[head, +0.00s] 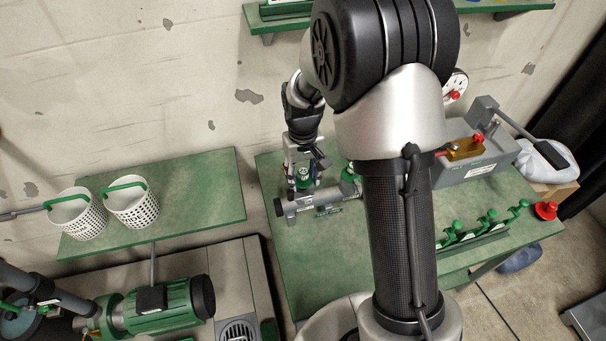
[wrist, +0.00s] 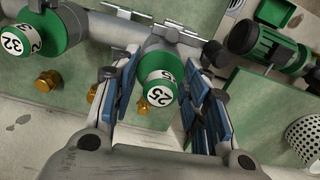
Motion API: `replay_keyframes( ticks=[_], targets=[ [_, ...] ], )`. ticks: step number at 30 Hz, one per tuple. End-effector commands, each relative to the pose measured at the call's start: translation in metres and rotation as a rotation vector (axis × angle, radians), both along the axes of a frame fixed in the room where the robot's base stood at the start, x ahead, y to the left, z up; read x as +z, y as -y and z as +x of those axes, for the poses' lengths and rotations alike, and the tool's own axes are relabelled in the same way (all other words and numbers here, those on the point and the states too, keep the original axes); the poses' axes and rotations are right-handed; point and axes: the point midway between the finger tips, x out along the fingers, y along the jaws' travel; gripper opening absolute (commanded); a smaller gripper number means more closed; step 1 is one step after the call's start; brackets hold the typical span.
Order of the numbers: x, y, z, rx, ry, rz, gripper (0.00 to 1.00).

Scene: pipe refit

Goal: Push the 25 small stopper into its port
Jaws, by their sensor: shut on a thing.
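The 25 stopper (wrist: 161,88) is a green cap with a white label, between my gripper's blue finger pads in the wrist view. My gripper (wrist: 160,100) is shut on it. Behind the stopper is a grey pipe fitting (wrist: 174,38); the stopper lines up with its upright branch. The port mouth is hidden behind the stopper, so I cannot tell how deep it sits. In the head view my gripper (head: 304,166) points down over the green stopper (head: 305,180), above the grey pipe (head: 318,202) on the green table.
A larger green stopper marked 32 (wrist: 18,40) stands on the pipe beside my gripper. Brass fittings (wrist: 47,77) lie near it. A rack of green-handled parts (head: 470,233), a grey press (head: 478,160) and a red knob (head: 546,210) are on the table's right. White baskets (head: 78,218) stand left.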

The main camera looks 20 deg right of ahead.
Motion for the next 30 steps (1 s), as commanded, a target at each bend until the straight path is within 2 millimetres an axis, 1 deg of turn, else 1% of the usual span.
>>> replay_keyframes(
  ticks=[30],
  targets=[
    [-0.016,0.000,0.000,0.000,0.000,0.000,0.14]
  ],
)
